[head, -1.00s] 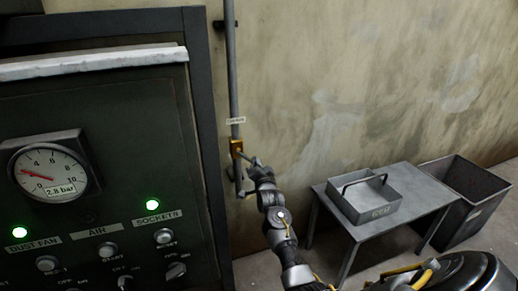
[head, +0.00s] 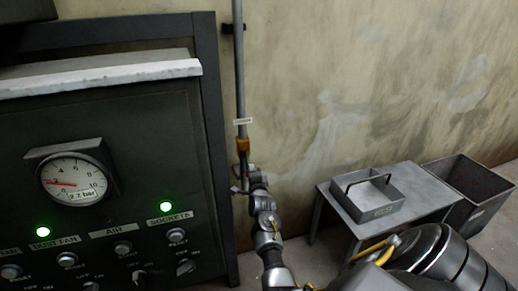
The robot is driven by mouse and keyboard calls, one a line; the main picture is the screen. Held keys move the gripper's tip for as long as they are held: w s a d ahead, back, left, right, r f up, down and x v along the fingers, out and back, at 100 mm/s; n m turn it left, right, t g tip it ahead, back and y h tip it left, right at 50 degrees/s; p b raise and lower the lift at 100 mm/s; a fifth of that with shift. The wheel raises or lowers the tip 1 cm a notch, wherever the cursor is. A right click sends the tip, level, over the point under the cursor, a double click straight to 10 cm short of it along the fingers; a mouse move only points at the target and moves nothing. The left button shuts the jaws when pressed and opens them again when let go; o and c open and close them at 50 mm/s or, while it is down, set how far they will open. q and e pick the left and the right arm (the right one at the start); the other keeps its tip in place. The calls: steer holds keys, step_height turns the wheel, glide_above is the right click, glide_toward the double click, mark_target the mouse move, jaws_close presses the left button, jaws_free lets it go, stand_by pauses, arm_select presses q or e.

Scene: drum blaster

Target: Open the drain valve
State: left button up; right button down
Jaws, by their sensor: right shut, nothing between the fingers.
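The drain valve (head: 243,146) is a small brass body on a thin grey vertical pipe (head: 239,70) against the wall, with a small pale label (head: 242,121) just above it. My right gripper (head: 241,178) is just below the brass body, at the pipe. It is shut with nothing held. The gripper and wrist cover the area under the brass body, so I cannot make out the valve's lever or whether the fingers touch it. My left gripper is out of view.
A dark control panel (head: 120,130) with a pressure gauge (head: 75,182) and green lamps stands left of the pipe. At right are a grey table (head: 420,212) holding an open metal tray (head: 368,195), and a dark bin (head: 480,185).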

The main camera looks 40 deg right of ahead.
steer(key=shift+w+a, duration=0.1)
steer(key=shift+a, duration=0.05)
stand_by(0.4)
steer(key=s+a, duration=0.1)
steer(key=s, duration=0.8)
steer(key=shift+s+a+b, duration=0.2)
steer(key=shift+b, duration=0.1)
steer(key=shift+d, duration=0.1)
stand_by(0.4)
